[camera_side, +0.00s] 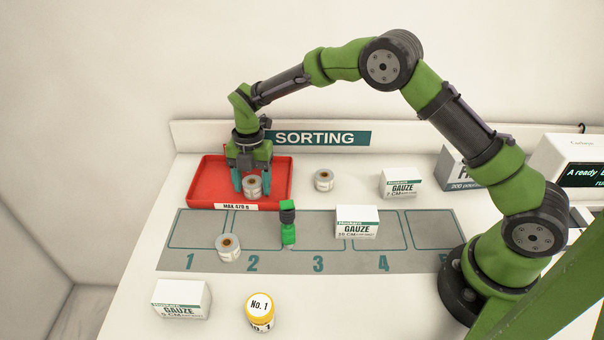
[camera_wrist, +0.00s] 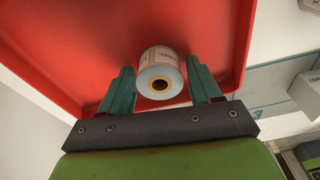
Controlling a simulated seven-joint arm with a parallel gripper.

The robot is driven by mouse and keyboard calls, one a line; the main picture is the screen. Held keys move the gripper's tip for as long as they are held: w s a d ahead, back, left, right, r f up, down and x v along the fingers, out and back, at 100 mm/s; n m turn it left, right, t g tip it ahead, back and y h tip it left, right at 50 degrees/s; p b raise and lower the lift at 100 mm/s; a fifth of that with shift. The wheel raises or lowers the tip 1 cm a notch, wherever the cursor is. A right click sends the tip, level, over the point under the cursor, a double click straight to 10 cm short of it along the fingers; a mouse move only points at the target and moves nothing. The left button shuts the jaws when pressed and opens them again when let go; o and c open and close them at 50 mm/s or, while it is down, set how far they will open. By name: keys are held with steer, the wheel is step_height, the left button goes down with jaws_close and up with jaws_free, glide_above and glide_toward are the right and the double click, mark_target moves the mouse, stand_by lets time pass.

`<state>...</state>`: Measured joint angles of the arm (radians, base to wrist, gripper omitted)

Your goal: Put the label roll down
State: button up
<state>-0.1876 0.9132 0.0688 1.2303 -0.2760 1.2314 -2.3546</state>
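A white label roll (camera_side: 252,187) with a brown core is between the two teal fingers of my gripper (camera_side: 251,181), inside the red tray's outline. The red tray (camera_side: 215,184), labelled MAX 470 g, also fills much of the wrist view (camera_wrist: 85,45).
Similar rolls stand right of the tray (camera_side: 324,180) and on the grey numbered mat (camera_side: 190,262) between 1 and 2 (camera_side: 228,248). A green bottle (camera_side: 288,230), a gauze box (camera_side: 357,222) on the mat and a yellow-capped jar (camera_side: 260,312) stand nearby. Slot 5 looks clear.

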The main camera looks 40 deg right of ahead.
steer(key=shift+o, duration=0.7)
step_height(320, 180, up, 12)
steer(key=d, duration=0.1)
step_height(320, 180, up, 7)
steer(key=m+t, duration=0.2)
steer(key=m, duration=0.3)
glide_above(254, 177)
steer(key=s+d, duration=0.2)
steer(key=s, duration=0.2)
steer(key=s+d+r+m+t, duration=0.2)
steer(key=s+d+r+m, duration=0.3)
steer(key=s+m, duration=0.4)
steer(key=s+d+m+t, duration=0.2)
steer(key=s+m+t, duration=0.2)
steer(key=s+m, duration=1.1)
steer(key=shift+d+f+y, duration=0.25)
steer(key=shift+f+y, duration=0.1)
steer(key=shift+y, duration=0.05)
